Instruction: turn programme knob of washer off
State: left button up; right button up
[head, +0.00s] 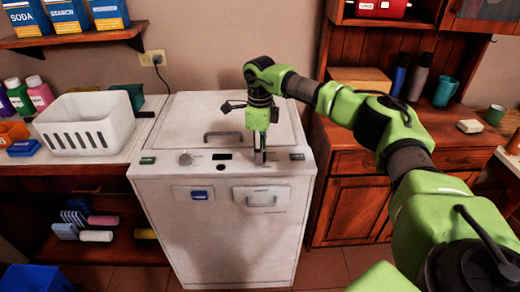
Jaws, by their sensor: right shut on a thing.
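The washer (223,235) is a white top-loader with its lid down and a control panel along the front of its top. A round grey knob (185,158) shows on the left of the panel, beside a small dark display (222,156). My right gripper (260,158) points down onto the panel, right of the display. Its fingers are shut on what appears to be the programme knob, which they mostly hide, so I cannot read its setting. My left gripper is not in view.
A white basket (85,124) stands on the counter left of the washer. A wooden cabinet (350,200) stands close on the right, with bottles and a teal mug (445,91). A shelf with boxes (70,38) hangs at upper left. The washer lid (225,118) is clear except for its handle.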

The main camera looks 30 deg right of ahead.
jog(key=n, duration=0.5)
jog(key=shift+n+p, duration=0.3)
jog(key=n, duration=0.5)
jog(key=shift+n, duration=0.3)
jog(key=o, duration=1.1)
notch_tip(320, 180, up, 12)
jog(key=shift+r, duration=0.1)
